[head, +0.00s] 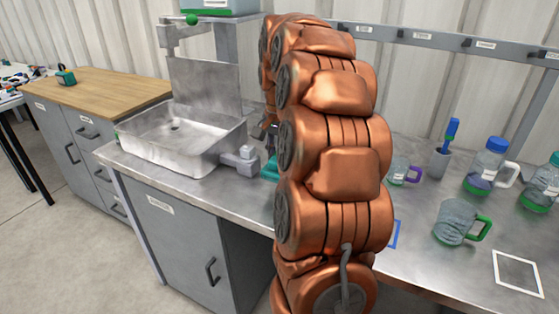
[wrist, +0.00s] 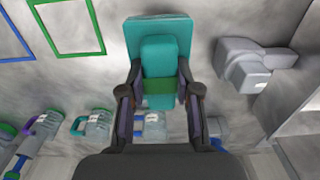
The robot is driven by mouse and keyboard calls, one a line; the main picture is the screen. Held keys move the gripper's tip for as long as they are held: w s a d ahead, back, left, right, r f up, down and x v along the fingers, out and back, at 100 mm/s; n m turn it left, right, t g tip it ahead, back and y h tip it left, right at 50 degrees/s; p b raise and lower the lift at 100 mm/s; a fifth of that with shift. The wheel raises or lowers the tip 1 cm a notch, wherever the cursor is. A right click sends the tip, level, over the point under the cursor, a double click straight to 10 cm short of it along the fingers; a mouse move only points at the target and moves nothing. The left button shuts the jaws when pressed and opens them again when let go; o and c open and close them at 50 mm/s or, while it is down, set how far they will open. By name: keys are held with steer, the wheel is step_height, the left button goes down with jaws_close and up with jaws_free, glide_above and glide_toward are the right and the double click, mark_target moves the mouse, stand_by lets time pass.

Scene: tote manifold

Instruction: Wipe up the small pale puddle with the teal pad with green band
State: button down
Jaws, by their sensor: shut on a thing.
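The teal pad (wrist: 160,32) with its green band (wrist: 159,94) is between the two fingers of my gripper (wrist: 160,86) in the wrist view. The fingers are shut on its raised middle part. In the head view a sliver of the teal pad (head: 270,168) shows at the counter beside the sink, mostly hidden by my copper arm. I cannot tell whether the pad touches the counter. I cannot make out the small pale puddle in either view; my arm covers part of the counter.
A metal sink (head: 185,140) and a grey block-like fitting (head: 241,160) stand left of the pad. To the right on the grey counter (head: 415,255) are a green-handled jug (head: 455,223), a purple-handled mug (head: 398,171), bottles (head: 487,160) and a white outlined square (head: 517,273).

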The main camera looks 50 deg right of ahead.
steer(key=shift+r, duration=0.25)
steer(key=shift+r+p, duration=0.45)
steer(key=shift+r, duration=0.95)
